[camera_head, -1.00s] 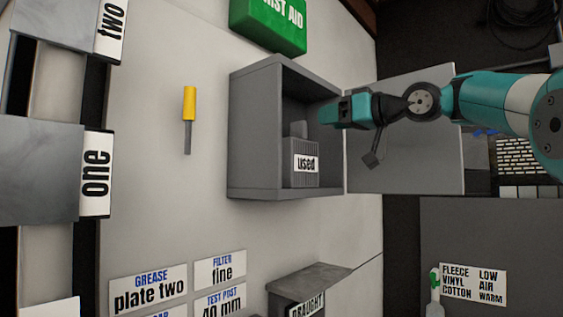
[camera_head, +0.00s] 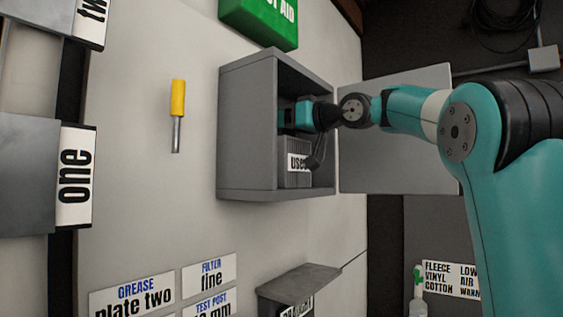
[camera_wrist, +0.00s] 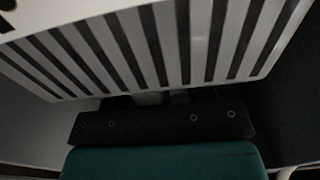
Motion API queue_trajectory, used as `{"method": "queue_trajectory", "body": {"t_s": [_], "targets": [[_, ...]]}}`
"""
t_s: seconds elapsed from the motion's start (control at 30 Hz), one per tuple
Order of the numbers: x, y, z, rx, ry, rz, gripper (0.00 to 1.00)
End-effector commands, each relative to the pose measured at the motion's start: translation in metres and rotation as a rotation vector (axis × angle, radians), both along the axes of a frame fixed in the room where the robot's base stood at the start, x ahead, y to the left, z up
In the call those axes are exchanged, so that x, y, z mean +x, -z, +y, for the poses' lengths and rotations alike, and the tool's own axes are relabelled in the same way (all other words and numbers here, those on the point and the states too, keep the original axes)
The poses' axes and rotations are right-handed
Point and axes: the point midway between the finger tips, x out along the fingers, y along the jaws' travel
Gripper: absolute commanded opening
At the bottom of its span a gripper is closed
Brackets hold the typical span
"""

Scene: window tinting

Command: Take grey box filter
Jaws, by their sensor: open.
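The grey box (camera_head: 229,130) is mounted on the wall, with its grey door (camera_head: 400,150) swung open to the right. Inside it stands a ribbed grey filter (camera_head: 295,176) with a white label reading "used", partly covered by my arm. In the wrist view the filter's pale and dark ribs (camera_wrist: 150,45) fill the top, very close. My gripper (camera_head: 287,117) reaches into the box around the top of the filter; its fingertips are hidden in the head view. In the wrist view its dark body (camera_wrist: 160,122) lies just below the ribs. It is open; contact cannot be told.
The box walls stand close around my gripper. A yellow-handled tool (camera_head: 178,115) is on the wall left of the box, and a green first aid case (camera_head: 260,22) is above. A small grey ledge (camera_head: 300,279) juts out below.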

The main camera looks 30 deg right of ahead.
Motion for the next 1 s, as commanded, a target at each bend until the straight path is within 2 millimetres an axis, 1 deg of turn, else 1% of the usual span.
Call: {"method": "queue_trajectory", "body": {"t_s": [0.07,0.1,0.17,0.2,0.27,0.3,0.67,0.77,1.0], "targets": [[0.000,0.000,-0.001,0.000,0.001,0.000,0.49],[0.000,0.000,-0.001,0.000,0.002,0.000,0.40],[-0.001,0.000,-0.001,0.000,0.002,0.000,0.26],[-0.001,0.000,-0.001,0.000,0.002,0.000,0.17],[0.000,0.000,-0.001,0.000,0.001,0.000,0.03],[0.000,0.000,-0.001,0.000,0.001,0.000,0.00],[0.000,-0.003,0.002,-0.001,-0.003,-0.001,0.00],[0.001,-0.010,0.004,-0.001,-0.006,-0.001,0.00],[0.003,-0.040,0.013,-0.001,-0.020,-0.003,0.00]]}}
